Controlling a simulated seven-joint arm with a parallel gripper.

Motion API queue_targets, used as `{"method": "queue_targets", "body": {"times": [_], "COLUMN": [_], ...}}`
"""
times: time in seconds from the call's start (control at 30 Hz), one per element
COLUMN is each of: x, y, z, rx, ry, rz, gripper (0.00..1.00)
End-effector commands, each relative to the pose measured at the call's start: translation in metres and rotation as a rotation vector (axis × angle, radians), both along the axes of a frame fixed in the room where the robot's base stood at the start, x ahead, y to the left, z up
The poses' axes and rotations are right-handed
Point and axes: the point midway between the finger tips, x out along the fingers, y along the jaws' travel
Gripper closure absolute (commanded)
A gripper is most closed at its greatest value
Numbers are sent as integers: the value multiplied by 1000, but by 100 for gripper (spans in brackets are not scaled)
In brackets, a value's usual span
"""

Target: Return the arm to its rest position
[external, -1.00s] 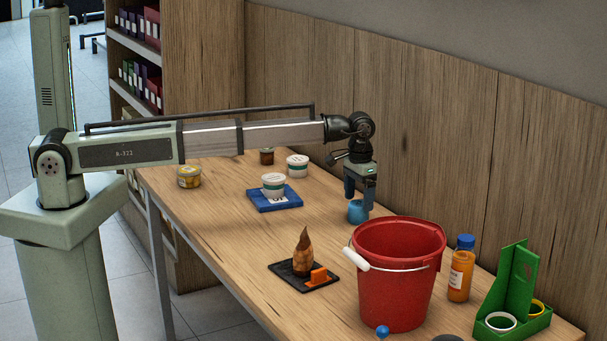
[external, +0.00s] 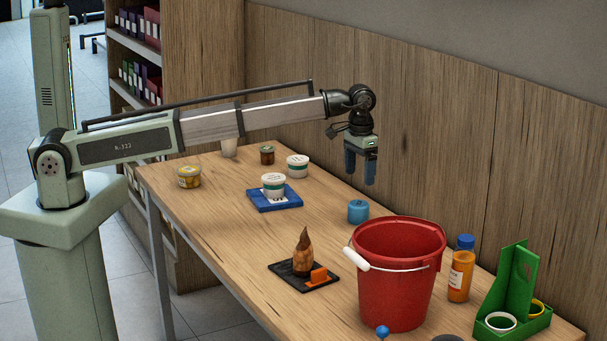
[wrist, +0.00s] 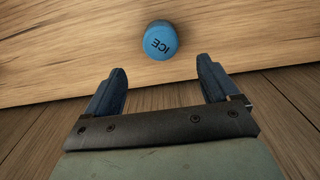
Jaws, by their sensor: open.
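My gripper (external: 361,168) hangs from the raised arm above the back of the table, fingers pointing down. It is open and empty. A small blue round container (external: 358,211) stands on the table below it, apart from the fingers.
A red bucket (external: 399,285) stands right of the blue container, with an orange bottle (external: 460,270) and a green holder (external: 511,285) beyond. A black tray (external: 292,283), a blue mat (external: 261,201) with a tub (external: 273,184) and more tubs stand leftward. A wooden wall (external: 420,130) rises behind.

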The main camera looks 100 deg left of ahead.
Motion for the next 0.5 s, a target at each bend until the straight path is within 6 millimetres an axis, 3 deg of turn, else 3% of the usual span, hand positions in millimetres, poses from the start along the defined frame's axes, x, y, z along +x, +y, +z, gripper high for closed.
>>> {"method": "queue_targets", "body": {"times": [0.17, 0.5], "x": [3, 10], "y": [-34, -162], "z": [-2, -9], "rx": [42, 224], "ry": [1, -33], "rz": [5, 28], "gripper": [12, 12]}}
